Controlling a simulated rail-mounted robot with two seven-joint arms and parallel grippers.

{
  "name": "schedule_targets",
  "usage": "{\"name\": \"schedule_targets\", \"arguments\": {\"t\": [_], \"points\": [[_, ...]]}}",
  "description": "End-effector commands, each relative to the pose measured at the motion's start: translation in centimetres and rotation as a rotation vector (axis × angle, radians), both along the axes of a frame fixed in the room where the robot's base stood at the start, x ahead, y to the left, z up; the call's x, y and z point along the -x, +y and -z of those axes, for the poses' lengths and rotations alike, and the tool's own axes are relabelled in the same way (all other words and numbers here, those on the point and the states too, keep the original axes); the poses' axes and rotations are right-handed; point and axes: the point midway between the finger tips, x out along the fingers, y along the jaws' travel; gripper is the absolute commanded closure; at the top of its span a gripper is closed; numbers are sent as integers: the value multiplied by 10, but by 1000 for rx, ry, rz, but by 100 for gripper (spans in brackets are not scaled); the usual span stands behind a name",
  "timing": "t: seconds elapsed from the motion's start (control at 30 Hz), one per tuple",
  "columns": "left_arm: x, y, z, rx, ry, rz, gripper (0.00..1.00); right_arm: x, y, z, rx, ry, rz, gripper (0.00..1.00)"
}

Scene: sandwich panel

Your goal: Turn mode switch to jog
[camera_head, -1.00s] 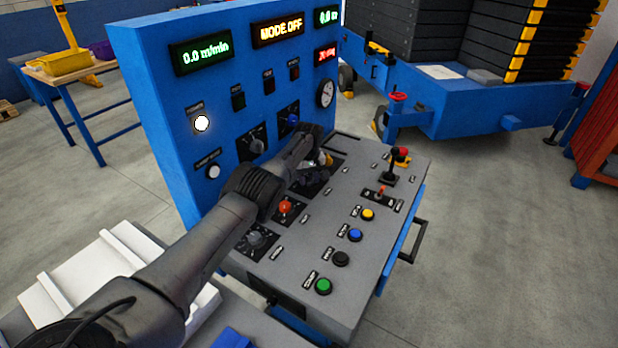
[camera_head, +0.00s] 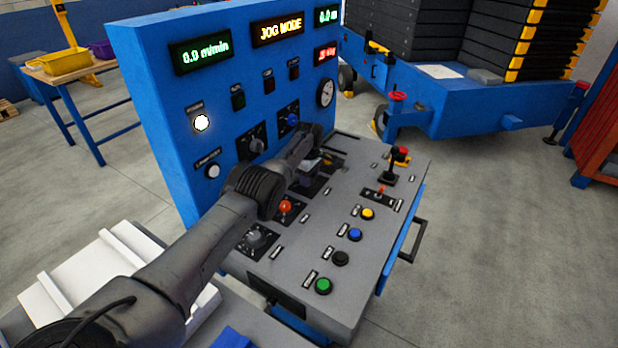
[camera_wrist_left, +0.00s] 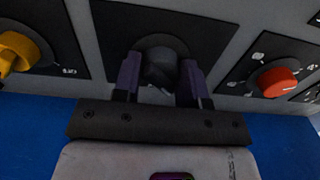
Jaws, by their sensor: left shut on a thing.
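The mode switch shows in the left wrist view as a black knob (camera_wrist_left: 161,64) on a dark square plate. My left gripper (camera_wrist_left: 160,82) has its two purple fingers shut on this knob, one on each side. In the head view the left gripper (camera_head: 312,172) is at the back part of the grey sloping desk, and it and the arm hide the knob there. The middle display (camera_head: 278,29) on the blue upright panel reads "JOG MODE". My right gripper is in neither view.
A red knob (camera_wrist_left: 279,82) and a yellow knob (camera_wrist_left: 18,52) flank the held knob in the wrist view. The desk's right side carries a joystick (camera_head: 391,172) and several push buttons, including a green one (camera_head: 323,286). The blue panel (camera_head: 165,100) stands close behind the gripper.

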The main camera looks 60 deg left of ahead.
Motion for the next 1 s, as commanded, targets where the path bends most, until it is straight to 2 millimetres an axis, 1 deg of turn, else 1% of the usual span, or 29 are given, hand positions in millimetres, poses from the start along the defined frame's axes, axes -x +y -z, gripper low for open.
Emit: {"name": "schedule_targets", "arguments": {"t": [0.2,0.6,0.63,0.8,0.9,1.0], "points": [[0,0,-1,-1,0,-32,85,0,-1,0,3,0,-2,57],[0,0,-1,0,0,-38,85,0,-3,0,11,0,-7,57],[0,0,-1,0,0,-38,60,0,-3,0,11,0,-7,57],[0,0,-1,0,0,-37,44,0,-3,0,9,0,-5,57],[0,0,-1,0,0,-37,36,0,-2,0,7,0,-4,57],[0,0,0,0,0,-36,36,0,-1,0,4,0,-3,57]]}}
